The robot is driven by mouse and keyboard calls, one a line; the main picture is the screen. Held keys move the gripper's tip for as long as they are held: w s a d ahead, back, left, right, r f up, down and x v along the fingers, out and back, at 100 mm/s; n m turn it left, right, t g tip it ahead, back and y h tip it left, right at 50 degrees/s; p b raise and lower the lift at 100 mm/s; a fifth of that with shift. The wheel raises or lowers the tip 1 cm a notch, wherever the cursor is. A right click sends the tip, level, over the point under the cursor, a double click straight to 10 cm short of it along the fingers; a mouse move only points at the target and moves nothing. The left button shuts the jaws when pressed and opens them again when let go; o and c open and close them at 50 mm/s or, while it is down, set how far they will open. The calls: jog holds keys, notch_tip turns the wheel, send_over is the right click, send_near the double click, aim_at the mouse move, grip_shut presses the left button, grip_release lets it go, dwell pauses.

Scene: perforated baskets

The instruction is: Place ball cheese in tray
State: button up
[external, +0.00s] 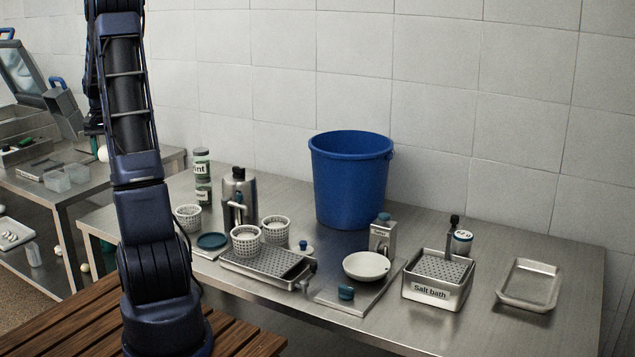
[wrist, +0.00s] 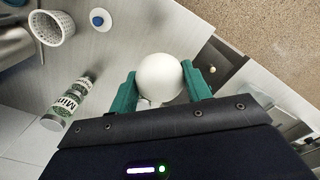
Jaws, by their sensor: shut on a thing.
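The white ball cheese (wrist: 160,77) sits between the green fingertips of my gripper (wrist: 160,84) in the wrist view. The fingers touch it on both sides. In the external view the ball (external: 102,154) shows at the left, beside my arm, which hides much of the gripper. An empty shallow metal tray (external: 530,285) lies at the right end of the steel table, far from the gripper. I cannot tell the ball's exact height in the external view.
On the steel table (external: 580,250) stand several white perforated baskets (external: 246,240), a blue bucket (external: 350,180), a scale with a white bowl (external: 366,266) and a salt bath container (external: 438,276). A mint shaker (external: 202,175) stands at the back left. Another table (external: 50,180) is at the left.

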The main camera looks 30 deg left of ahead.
jog(key=r, duration=0.5)
jog(key=shift+w+d+r, duration=0.1)
jog(key=shift+w+r, duration=0.15)
jog(key=shift+w, duration=0.05)
jog(key=w+d+m, duration=0.2)
jog(key=w+d, duration=0.7)
jog(key=w, duration=0.4)
jog(key=w+d+m, duration=0.2)
jog(key=w+d, duration=0.7)
jog(key=w, duration=0.5)
jog(key=w+d+m, duration=0.2)
jog(key=w+d, duration=0.4)
jog(key=d, duration=0.6)
jog(key=w+d+m, duration=0.1)
jog(key=w+d, duration=0.5)
jog(key=d, duration=0.5)
jog(key=w+d+m, duration=0.2)
jog(key=w+d, duration=0.4)
jog(key=d, duration=0.6)
jog(key=w+d+m, duration=0.1)
jog(key=d+m, duration=0.1)
jog(key=d, duration=1.6)
jog(key=m, duration=0.6)
send_over(530, 289)
notch_tip(530, 289, down, 5)
notch_tip(530, 289, down, 20)
jog(key=shift+f, duration=0.1)
jog(key=shift+f, duration=0.1)
